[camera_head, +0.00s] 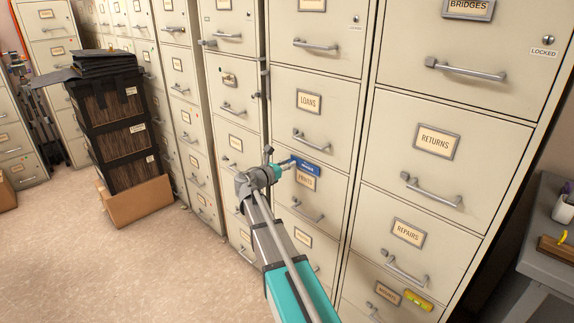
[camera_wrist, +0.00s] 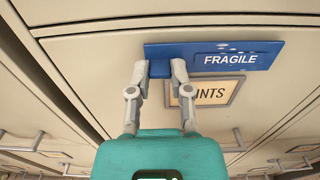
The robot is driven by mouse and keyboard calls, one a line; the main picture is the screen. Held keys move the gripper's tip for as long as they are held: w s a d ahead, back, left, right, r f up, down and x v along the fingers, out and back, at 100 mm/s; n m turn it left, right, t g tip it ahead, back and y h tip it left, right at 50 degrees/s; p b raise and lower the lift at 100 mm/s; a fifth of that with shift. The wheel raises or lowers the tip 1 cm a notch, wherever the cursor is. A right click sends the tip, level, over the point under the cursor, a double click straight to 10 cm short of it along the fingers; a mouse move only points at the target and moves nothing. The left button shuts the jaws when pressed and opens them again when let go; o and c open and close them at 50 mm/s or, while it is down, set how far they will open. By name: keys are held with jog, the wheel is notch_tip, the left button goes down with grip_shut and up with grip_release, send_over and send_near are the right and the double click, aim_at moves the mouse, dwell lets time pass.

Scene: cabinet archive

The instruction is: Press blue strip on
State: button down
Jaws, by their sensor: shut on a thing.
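The blue strip (camera_head: 305,166) lies along the cabinet front just above the label of the PRINTS drawer (camera_head: 307,192). In the wrist view the blue strip (camera_wrist: 215,57) reads FRAGILE. It is close to or against the drawer face; I cannot tell whether it touches. My gripper (camera_head: 287,163) is at the strip's left end. In the wrist view my gripper (camera_wrist: 160,70) is shut on a small blue part at that end, with one finger on each side. The strip slightly overlaps the top of the label frame (camera_wrist: 208,93).
Drawer handles stick out, such as the one below the PRINTS label (camera_head: 307,210). A stack of dark file boxes (camera_head: 112,125) stands at the left. A yellow strip (camera_head: 418,300) is on a lower drawer. A grey desk (camera_head: 545,230) is at the right. Floor is clear at front left.

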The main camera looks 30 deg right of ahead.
jog(key=shift+w+d, duration=0.1)
jog(key=shift+d, duration=0.15)
jog(key=shift+c, duration=2.4)
grip_release()
jog(key=o, duration=0.5)
jog(key=shift+a, duration=0.1)
jog(key=shift+v, duration=2.85)
jog(key=shift+v, duration=6.05)
